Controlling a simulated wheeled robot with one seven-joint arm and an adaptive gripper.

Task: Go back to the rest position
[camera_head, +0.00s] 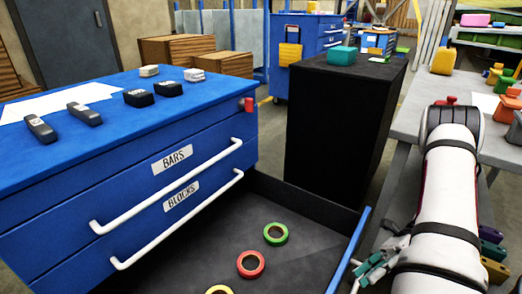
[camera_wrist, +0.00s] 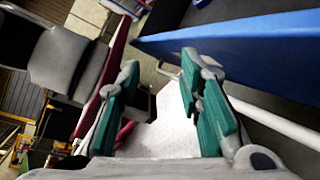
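My gripper (camera_wrist: 160,78) has green finger pads that stand apart with nothing held between them in the wrist view. In the head view my gripper (camera_head: 376,264) is at the lower right, partly hidden by my white arm. It is just right of the blue front edge of an open drawer (camera_head: 349,248). Whether it touches that edge I cannot tell. The wrist view shows a blue panel (camera_wrist: 245,38) and a white bar (camera_wrist: 275,122) to the right of the fingers.
The open drawer holds a green ring (camera_head: 276,241), a red ring (camera_head: 260,265) and a yellow ring. The blue cabinet (camera_head: 215,150) stands left, with dark blocks on top. A black stand (camera_head: 340,130) is behind the drawer. A grey table (camera_head: 410,110) with coloured parts is right.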

